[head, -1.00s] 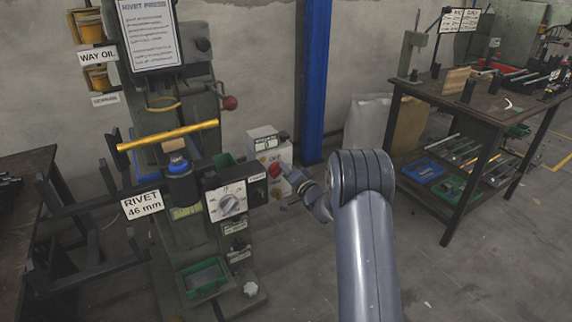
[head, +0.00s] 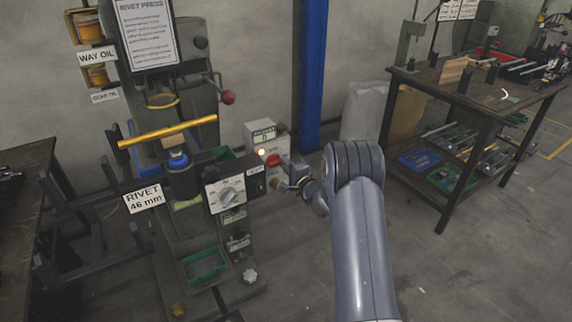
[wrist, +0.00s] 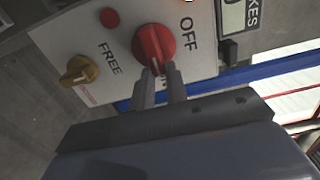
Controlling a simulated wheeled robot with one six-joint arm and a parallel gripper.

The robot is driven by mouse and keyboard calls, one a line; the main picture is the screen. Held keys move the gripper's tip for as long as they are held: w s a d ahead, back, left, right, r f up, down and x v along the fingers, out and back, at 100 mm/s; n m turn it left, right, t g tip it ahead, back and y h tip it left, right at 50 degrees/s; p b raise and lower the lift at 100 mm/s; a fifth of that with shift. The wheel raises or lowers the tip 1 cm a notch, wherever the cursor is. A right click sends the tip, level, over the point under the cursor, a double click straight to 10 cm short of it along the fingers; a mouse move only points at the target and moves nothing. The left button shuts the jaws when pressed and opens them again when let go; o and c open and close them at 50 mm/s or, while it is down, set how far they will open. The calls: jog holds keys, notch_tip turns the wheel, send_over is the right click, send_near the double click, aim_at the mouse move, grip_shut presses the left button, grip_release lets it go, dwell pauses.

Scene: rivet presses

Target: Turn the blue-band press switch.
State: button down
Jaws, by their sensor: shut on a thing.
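The red rotary switch (wrist: 153,46) is on a white control box (wrist: 100,45) in the wrist view. My gripper (wrist: 159,76) is shut on the switch's handle, one finger on each side. OFF is to the right of the switch and FREE to the left. In the head view the control box (head: 257,131) stands right behind the press (head: 205,110), which has a blue band (head: 178,161). The red switch (head: 273,160) is partly hidden there by my gripper (head: 284,170). A lamp on the box (head: 261,152) glows.
A yellow knob (wrist: 79,71) and a red button (wrist: 109,17) are near the switch. The press's dial panel (head: 226,195) is left of my gripper. A blue post (head: 313,75) rises behind. A workbench (head: 470,90) stands at right.

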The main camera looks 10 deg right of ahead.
dwell(0.4)
jog(key=c, duration=1.4)
grip_release()
jog(key=v, duration=1)
jog(key=shift+s+p, duration=0.35)
jog(key=shift+s, duration=0.05)
jog(key=shift+d, duration=0.1)
jog(key=x, duration=1)
jog(key=shift+w+b, duration=0.4)
